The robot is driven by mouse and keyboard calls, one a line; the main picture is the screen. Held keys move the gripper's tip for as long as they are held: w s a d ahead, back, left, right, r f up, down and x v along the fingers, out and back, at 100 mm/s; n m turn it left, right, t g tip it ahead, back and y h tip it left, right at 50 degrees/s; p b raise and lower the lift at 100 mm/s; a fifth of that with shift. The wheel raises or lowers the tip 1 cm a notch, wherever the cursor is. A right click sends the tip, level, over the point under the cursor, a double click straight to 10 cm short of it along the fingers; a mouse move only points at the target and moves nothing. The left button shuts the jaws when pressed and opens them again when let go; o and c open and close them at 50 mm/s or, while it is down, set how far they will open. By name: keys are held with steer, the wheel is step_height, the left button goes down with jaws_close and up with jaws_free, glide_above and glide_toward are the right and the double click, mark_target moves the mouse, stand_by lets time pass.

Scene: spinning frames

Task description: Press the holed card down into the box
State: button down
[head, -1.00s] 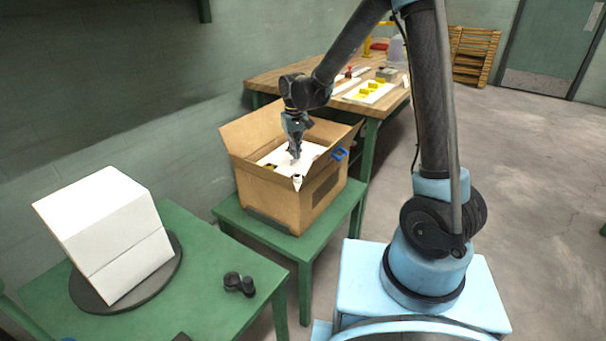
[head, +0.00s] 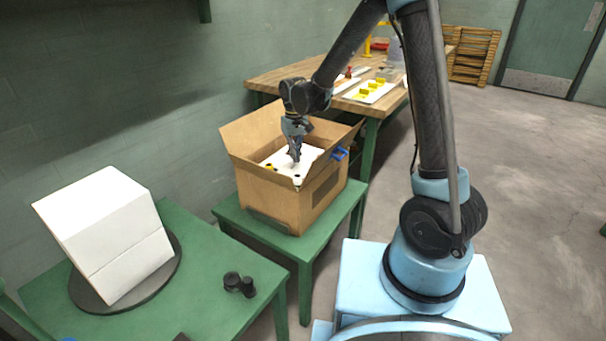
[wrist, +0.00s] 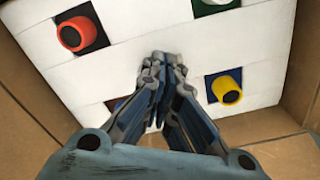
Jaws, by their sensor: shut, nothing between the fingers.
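The holed white card (head: 308,153) lies inside the open cardboard box (head: 270,195) on a green table. In the wrist view the white card (wrist: 195,50) looks flat between the brown box walls. A red-orange cylinder (wrist: 72,35) and a yellow cylinder (wrist: 228,88) stand up through its square holes. A white piece with a dark top shows in a hole at the top edge. My gripper (head: 295,158) is shut and empty, pointing down with its fingertips at the card's middle. The wrist view shows the closed fingertips (wrist: 160,62) over the card; I cannot tell whether they touch it.
The box flaps stand open around the gripper, with a blue clip (head: 340,153) on the right. A wooden bench (head: 300,75) with a yellow-filled tray (head: 370,92) stands behind. A white block (head: 105,235) sits on a round dark base at the left.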

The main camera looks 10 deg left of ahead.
step_height(320, 180, up, 8)
stand_by(0.9)
